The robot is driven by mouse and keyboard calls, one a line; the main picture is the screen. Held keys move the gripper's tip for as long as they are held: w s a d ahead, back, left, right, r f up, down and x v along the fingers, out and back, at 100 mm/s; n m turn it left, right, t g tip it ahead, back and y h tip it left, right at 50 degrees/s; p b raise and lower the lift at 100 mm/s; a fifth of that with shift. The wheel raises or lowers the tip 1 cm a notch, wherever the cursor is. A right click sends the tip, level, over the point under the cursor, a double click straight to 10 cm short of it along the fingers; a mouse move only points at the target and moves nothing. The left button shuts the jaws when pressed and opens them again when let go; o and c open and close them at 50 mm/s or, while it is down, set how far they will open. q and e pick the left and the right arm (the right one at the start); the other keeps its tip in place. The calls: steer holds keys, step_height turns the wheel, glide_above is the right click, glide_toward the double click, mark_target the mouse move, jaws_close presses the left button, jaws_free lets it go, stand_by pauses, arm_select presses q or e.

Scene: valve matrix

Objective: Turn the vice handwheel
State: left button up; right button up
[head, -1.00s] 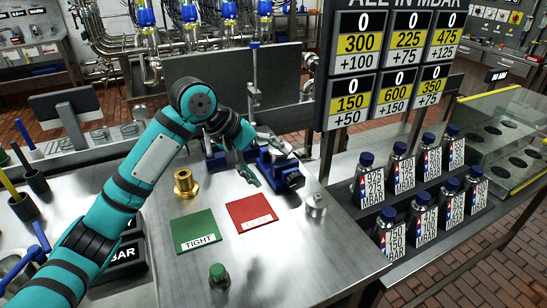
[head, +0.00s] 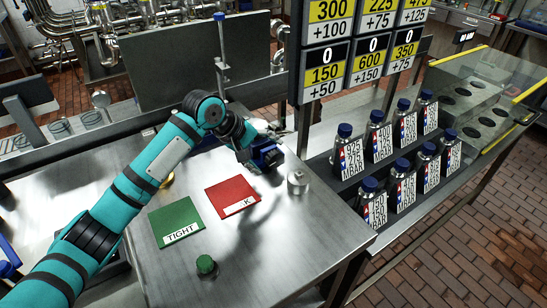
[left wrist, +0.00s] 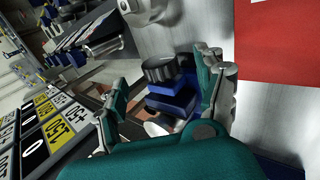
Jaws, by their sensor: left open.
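The blue vice (head: 266,158) stands on the steel bench, behind the red mat, partly hidden by my left arm in the head view. In the left wrist view, its dark round ribbed handwheel (left wrist: 160,69) sits at the end of the blue body (left wrist: 172,98). My left gripper (left wrist: 165,76) is open, with one finger on each side of the handwheel and vice in that picture. I cannot tell whether either finger touches. In the head view, the gripper (head: 262,138) is at the vice, its fingers mostly hidden. My right gripper is not in view.
A red mat (head: 228,193), a green TIGHT mat (head: 172,217), a green-capped part (head: 206,264) and a silver cylinder (head: 298,181) are on the bench. Several blue-capped bottles (head: 376,136) stand in a rack at right, below a pressure board (head: 345,68).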

mark_target(271, 157)
arm_select(q)
steer(key=x, duration=0.4)
steer(key=shift+w+d+f, duration=0.15)
steer(key=shift+d+f, duration=0.05)
steer(key=shift+f, duration=0.15)
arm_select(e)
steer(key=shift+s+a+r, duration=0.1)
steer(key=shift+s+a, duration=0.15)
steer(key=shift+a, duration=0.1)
